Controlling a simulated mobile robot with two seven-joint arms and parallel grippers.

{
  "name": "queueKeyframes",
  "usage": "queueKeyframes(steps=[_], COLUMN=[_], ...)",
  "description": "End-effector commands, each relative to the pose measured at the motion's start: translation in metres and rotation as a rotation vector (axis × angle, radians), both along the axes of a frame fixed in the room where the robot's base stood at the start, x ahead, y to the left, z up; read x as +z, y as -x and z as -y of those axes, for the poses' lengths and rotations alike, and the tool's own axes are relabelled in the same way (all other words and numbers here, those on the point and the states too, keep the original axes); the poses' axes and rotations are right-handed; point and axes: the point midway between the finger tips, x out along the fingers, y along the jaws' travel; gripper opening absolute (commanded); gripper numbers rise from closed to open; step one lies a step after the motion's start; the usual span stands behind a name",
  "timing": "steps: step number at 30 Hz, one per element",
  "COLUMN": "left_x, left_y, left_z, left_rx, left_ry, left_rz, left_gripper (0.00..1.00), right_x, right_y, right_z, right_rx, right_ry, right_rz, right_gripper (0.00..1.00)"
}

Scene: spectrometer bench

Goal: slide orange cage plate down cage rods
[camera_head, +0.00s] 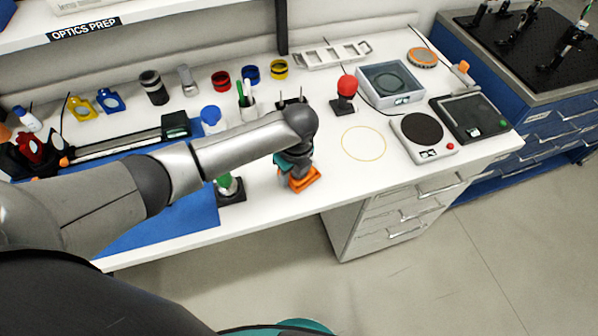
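The orange cage plate (305,181) is at the front of the white bench, right under my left gripper (298,172). The gripper points down over it and covers part of it. The fingertips are too small and hidden to tell whether they close on the plate, or whether the plate touches the bench. A dark base with thin upright rods, which look like the cage rods (280,104), stands farther back, partly hidden behind my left arm. My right gripper is not in view.
A green-topped item on a black base (230,190) stands left of the gripper. A red-knobbed post (345,92), a hotplate (424,136) and a yellow ring outline (364,143) are to the right. Bench around the ring is clear.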

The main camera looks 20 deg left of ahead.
Motion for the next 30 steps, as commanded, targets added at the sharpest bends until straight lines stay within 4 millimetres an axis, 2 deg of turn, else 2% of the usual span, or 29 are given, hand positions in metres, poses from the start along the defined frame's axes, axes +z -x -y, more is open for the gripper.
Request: queueKeyframes(steps=[1,7,24,30], left_x=[0.000,0.000,0.001,0.014], left_y=[0.000,0.000,-0.001,-0.001], left_z=[0.000,0.000,0.000,0.000], left_rx=[0.000,0.000,0.001,0.001], left_ry=[0.000,0.000,0.000,0.001], left_rz=[0.000,0.000,0.002,0.003], left_gripper=[0.22,0.00,0.00,0.00], right_x=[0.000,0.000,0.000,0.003], right_y=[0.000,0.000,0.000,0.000], right_z=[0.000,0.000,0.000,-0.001], right_rx=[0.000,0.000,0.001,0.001], right_ry=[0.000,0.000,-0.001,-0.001], right_rz=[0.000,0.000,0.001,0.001], right_gripper=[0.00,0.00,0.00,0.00])
